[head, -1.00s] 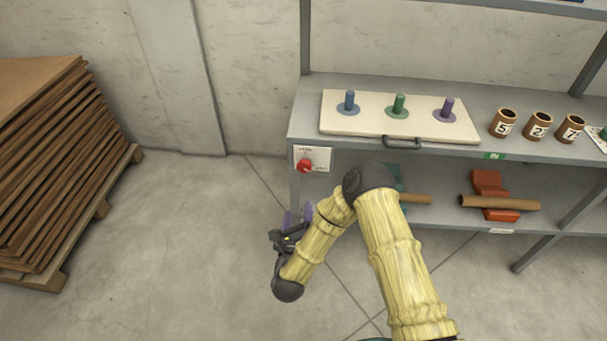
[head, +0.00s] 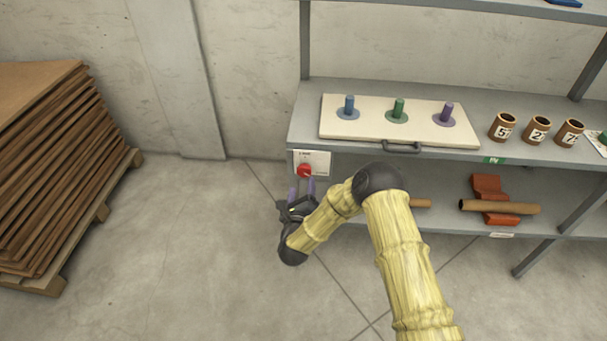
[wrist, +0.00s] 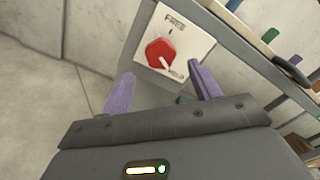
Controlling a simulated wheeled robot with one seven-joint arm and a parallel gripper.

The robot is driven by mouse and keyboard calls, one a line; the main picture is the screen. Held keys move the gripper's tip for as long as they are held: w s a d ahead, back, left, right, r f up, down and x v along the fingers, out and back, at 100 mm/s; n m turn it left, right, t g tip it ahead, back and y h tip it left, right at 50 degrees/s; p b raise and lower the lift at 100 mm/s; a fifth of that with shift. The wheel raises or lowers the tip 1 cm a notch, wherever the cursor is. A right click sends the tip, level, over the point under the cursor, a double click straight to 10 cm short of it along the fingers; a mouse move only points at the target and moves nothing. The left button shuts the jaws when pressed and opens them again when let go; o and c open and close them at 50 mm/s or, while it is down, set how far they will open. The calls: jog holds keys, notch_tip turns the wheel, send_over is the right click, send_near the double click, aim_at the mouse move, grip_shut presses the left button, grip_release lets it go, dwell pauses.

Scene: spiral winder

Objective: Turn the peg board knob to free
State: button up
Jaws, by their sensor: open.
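The red knob (head: 304,170) sits on a white plate (head: 321,158) at the left front end of the shelf, below the peg board (head: 335,130). In the wrist view the red knob (wrist: 161,52) carries a white pointer aimed at the lower-right label, which I cannot read surely; "FREE" is printed at the top of the plate (wrist: 194,37). My gripper (head: 301,190) is open and empty, just below and in front of the knob. Its purple fingers (wrist: 160,88) stand on either side of the knob's line, apart from it.
The peg board holds blue, green and purple pegs and has a dark handle (head: 402,148). Numbered brown cups (head: 503,127) stand to its right. A brown tube (head: 500,207) lies on red supports below. Stacked brown sheets (head: 60,165) lie at left; the floor between is clear.

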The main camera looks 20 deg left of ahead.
aim_at(304, 173)
jog(key=x, duration=0.7)
jog(key=c, duration=1)
jog(key=shift+o, duration=0.2)
